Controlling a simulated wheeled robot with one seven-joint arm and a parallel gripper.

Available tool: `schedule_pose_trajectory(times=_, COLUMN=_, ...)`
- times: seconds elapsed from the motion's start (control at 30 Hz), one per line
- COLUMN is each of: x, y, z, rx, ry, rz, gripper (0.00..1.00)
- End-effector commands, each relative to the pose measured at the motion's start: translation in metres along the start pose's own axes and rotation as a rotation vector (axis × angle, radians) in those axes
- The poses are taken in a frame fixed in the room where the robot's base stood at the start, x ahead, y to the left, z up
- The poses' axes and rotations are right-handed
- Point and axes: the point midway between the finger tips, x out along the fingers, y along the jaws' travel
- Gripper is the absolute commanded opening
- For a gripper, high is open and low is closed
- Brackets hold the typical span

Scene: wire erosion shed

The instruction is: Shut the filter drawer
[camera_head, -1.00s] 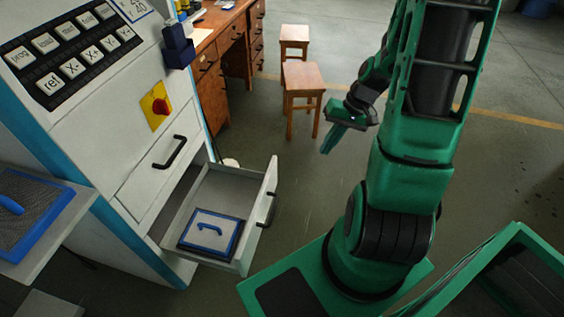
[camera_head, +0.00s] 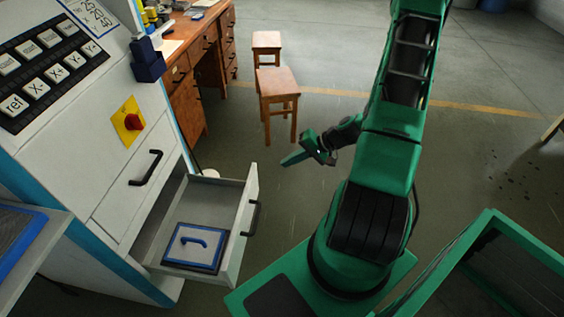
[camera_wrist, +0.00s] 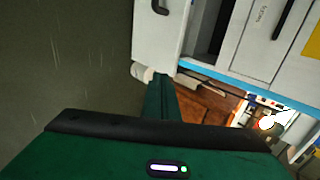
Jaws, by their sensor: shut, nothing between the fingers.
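The filter drawer (camera_head: 243,232) stands pulled out of the lower part of the white machine (camera_head: 75,150) in the head view. It has a grey front with a black handle (camera_head: 254,218). A flat blue-edged filter (camera_head: 190,247) with a blue handle lies inside. My gripper (camera_head: 283,163) is to the right of and beyond the drawer front, apart from it, shut and empty. In the wrist view, my gripper (camera_wrist: 160,85) points past the drawer's end, and the drawer front (camera_wrist: 150,38) shows above it.
A closed drawer with a black handle (camera_head: 146,168) is above the open one. A red knob (camera_head: 133,121) is on the machine. A wooden desk (camera_head: 190,80) and two stools (camera_head: 277,92) stand behind.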

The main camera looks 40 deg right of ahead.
Motion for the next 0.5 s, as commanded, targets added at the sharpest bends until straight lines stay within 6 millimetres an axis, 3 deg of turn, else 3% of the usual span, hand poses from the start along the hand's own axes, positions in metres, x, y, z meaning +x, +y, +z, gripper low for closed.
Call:
schedule_pose_trajectory(times=0.43, x=0.083, y=0.000, z=0.002, rx=-0.001, ry=-0.004, rz=0.001, gripper=0.00)
schedule_pose_trajectory(times=0.5, x=0.090, y=-0.010, z=0.001, rx=-0.005, ry=-0.003, rz=0.000, gripper=0.00)
